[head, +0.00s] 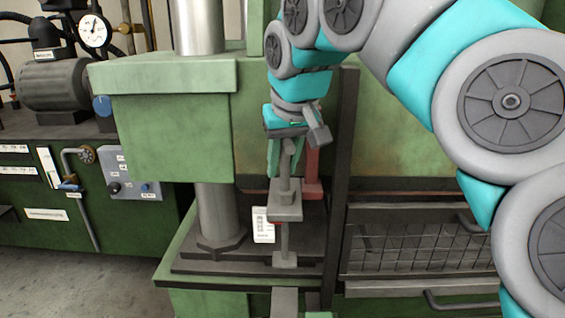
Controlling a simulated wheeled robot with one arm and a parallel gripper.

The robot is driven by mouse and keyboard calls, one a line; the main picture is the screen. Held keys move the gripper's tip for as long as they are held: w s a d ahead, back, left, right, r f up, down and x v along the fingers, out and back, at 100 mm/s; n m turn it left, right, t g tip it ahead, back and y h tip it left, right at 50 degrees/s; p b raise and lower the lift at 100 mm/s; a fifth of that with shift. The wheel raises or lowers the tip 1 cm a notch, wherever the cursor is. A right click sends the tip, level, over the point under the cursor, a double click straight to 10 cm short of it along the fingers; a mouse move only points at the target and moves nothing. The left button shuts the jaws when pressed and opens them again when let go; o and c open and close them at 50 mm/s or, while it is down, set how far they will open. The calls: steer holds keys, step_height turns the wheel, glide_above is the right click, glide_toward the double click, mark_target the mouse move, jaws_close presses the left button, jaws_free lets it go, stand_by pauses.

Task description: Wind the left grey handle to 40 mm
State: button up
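A grey spindle assembly (285,213) stands upright on the dark stepped base of the green press. It has a grey block at mid-height and another at its foot. A white label (263,226) with small markings stands just left of it, and a little red shows between them; the reading is too small to make out. My gripper (279,152) points down at the top of the grey assembly, where a grey handle (288,150) appears to be. My wrist and a finger cover part of it. I cannot tell whether the fingers touch or grip the handle.
A red post (313,172) stands close behind and right of the grey assembly. A thick steel column (216,210) is to the left. A dark upright bar (341,180) and a mesh guard (415,250) are to the right. A gauge (94,31) is at upper left.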

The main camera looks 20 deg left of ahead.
jaws_close()
stand_by(1.4)
steer(key=shift+o, duration=2.1)
jaws_free()
steer(key=v, duration=0.6)
steer(key=shift+r, duration=0.35)
steer(key=shift+s+d+r, duration=0.15)
steer(key=shift+s+r, duration=0.15)
steer(key=shift+r, duration=0.2)
